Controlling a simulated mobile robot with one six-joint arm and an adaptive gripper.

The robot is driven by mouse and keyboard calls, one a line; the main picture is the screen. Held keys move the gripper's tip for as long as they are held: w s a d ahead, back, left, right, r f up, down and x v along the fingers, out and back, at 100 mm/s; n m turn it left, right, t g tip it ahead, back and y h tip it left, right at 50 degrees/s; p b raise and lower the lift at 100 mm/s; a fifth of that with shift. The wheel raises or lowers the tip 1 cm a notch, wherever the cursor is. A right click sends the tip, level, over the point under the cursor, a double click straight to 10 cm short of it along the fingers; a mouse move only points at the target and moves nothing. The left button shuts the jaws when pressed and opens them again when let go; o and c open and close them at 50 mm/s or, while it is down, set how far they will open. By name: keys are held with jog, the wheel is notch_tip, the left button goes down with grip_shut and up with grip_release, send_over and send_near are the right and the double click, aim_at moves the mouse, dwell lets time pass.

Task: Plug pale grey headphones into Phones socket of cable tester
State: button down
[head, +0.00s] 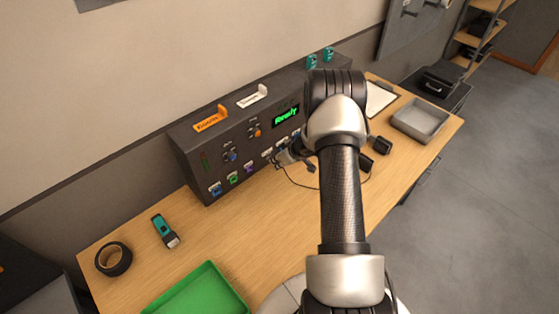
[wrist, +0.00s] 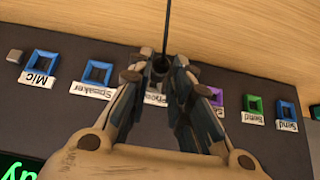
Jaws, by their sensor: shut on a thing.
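The cable tester (head: 196,172) is a long dark box against the wall, with a green "Ready" display. My gripper (head: 281,158) is low at its front face, right of the middle. In the wrist view my gripper (wrist: 160,66) is shut on a small dark plug (wrist: 160,64), whose thin dark cable (wrist: 167,22) runs up the picture. The Phones label (wrist: 154,99), partly covered, shows between the fingers. The socket there is hidden, so I cannot tell whether the plug is in it. The cable loops onto the table in the head view. The headphones' body is not clearly visible behind my arm.
In the wrist view, the blue Speaker socket (wrist: 96,73) and blue Mic socket (wrist: 41,65) lie left, a green socket (wrist: 252,105) right. On the table are a green tray (head: 205,290), tape roll (head: 113,259), teal-and-black tool (head: 165,231) and grey tray (head: 420,118). The front middle is clear.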

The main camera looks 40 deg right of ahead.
jog(key=shift+w+a+p, duration=0.1)
jog(key=shift+w+p, duration=0.8)
jog(key=shift+p, duration=0.5)
dwell(1.1)
jog(key=shift+w+r+p, duration=0.2)
jog(key=shift+w+p, duration=0.1)
jog(key=shift+p, duration=0.2)
dwell(0.8)
jog(key=c, duration=1.7)
grip_release()
jog(key=shift+w+a+f, duration=0.1)
jog(key=o, duration=0.3)
jog(key=v, duration=1.2)
